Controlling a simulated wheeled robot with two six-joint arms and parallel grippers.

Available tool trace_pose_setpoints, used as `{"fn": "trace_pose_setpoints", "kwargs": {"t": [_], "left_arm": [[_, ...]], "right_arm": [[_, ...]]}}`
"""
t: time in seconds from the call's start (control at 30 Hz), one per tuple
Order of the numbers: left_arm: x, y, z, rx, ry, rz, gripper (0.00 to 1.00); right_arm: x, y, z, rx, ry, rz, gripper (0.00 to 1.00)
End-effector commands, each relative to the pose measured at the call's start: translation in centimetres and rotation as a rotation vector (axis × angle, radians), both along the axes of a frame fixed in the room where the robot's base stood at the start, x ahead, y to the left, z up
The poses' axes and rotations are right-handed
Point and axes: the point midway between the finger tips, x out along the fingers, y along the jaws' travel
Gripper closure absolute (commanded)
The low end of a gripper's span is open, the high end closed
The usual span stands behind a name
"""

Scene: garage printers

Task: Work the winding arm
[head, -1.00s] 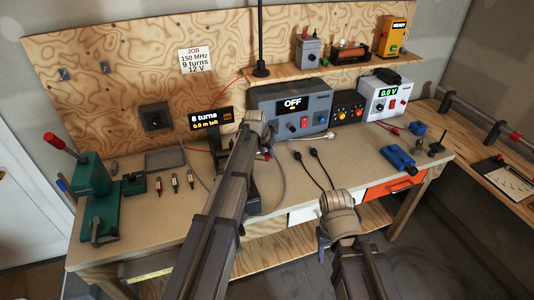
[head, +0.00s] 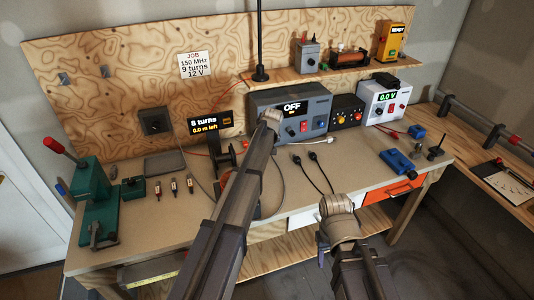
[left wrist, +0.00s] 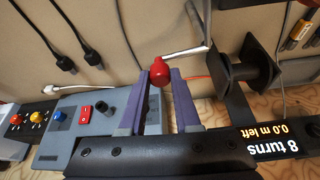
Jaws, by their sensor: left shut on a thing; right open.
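The winding arm is a thin silver rod (left wrist: 187,52) with a red knob (left wrist: 160,73), beside a dark spool (left wrist: 245,68) in the left wrist view. My left gripper (left wrist: 163,76) is shut on the red knob, one finger on each side. In the head view my left arm hides this gripper and the knob; part of the winder (head: 224,158) shows left of the arm. The winder's display (head: 209,123) reads 8 turns, 0.0 m left. My right gripper (head: 322,243) is open, in front of the bench edge, away from the winder; its fingertips are partly hidden.
A grey unit reading OFF (head: 318,108) and a supply reading 0.0 V (head: 385,100) stand behind. A green press (head: 92,195) is at the left. Black leads (head: 320,170) and a blue vise (head: 397,160) lie to the right. A job card (head: 193,64) says 9 turns.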

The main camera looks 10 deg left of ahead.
Motion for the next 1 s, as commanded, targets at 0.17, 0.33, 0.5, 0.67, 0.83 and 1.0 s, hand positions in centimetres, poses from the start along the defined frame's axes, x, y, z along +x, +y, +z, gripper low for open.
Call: {"fn": "trace_pose_setpoints", "kwargs": {"t": [0.17,0.33,0.5,0.67,0.83,1.0], "left_arm": [[0.9,0.6,0.0,0.0,0.0,0.139,1.0],[1.3,1.1,0.0,-0.001,-0.001,0.244,1.0],[1.6,1.4,0.0,0.0,-0.001,0.317,1.0],[1.6,1.6,0.0,-0.001,0.0,0.355,1.0],[1.6,1.7,0.0,-0.001,0.0,0.373,1.0],[1.6,1.8,0.0,-0.001,0.0,0.377,1.0]], "right_arm": [[0.0,0.0,0.0,0.0,0.0,0.0,0.5],[0.0,0.0,0.0,0.0,0.0,0.0,0.5],[0.0,0.0,0.0,0.0,0.0,0.0,0.5],[0.0,0.0,0.0,0.0,0.0,0.0,0.5],[0.0,0.0,0.0,0.0,0.0,0.0,0.5],[0.0,0.0,0.0,0.0,0.0,0.0,0.5]]}}
